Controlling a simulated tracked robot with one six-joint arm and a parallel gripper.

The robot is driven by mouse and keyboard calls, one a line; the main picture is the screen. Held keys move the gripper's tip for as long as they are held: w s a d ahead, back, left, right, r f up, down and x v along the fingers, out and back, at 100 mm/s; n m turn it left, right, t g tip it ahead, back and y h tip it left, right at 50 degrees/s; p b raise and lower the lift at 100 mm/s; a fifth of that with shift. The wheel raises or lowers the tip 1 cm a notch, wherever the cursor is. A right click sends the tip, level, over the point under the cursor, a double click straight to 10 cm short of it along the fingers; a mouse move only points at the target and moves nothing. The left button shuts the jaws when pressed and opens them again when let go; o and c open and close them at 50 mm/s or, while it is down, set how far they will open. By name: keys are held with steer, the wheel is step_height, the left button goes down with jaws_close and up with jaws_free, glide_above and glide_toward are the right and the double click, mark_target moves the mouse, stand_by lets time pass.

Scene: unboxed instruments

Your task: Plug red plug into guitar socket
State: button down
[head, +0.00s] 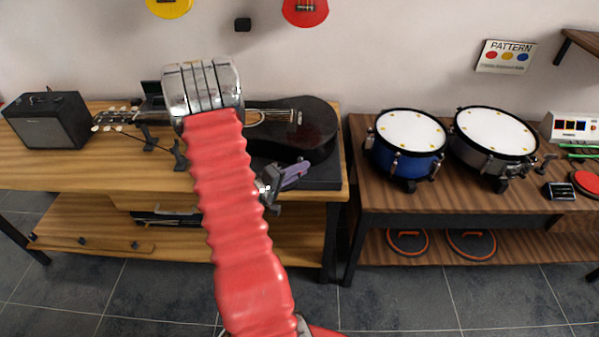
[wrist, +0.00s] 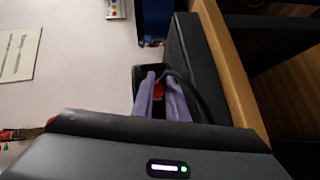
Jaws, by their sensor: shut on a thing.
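The black guitar (head: 312,140) lies on the wooden table, its neck pointing left and partly hidden behind my red arm. My gripper (head: 300,171) is at the guitar's near right side, above a dark flat base at the table's front. In the wrist view, the purple fingers (wrist: 162,80) are shut on the red plug (wrist: 159,91), of which only a little red shows between them. A black cable (wrist: 194,88) curves away beside the right finger. I cannot make out the guitar socket, nor tell whether the plug touches it.
A black amplifier (head: 47,121) stands at the table's left end. A second table to the right holds a blue drum (head: 406,143), a grey drum (head: 492,146) and small devices. A gap separates the tables. Red and yellow instruments hang on the wall.

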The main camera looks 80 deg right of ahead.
steer(key=shift+w+d, duration=0.15)
steer(key=shift+d, duration=0.6)
stand_by(0.6)
steer(key=c, duration=1.7)
jaws_free()
steer(key=shift+o, duration=0.2)
steer(key=v, duration=1.3)
steer(key=shift+w+a, duration=0.25)
steer(key=shift+a, duration=0.1)
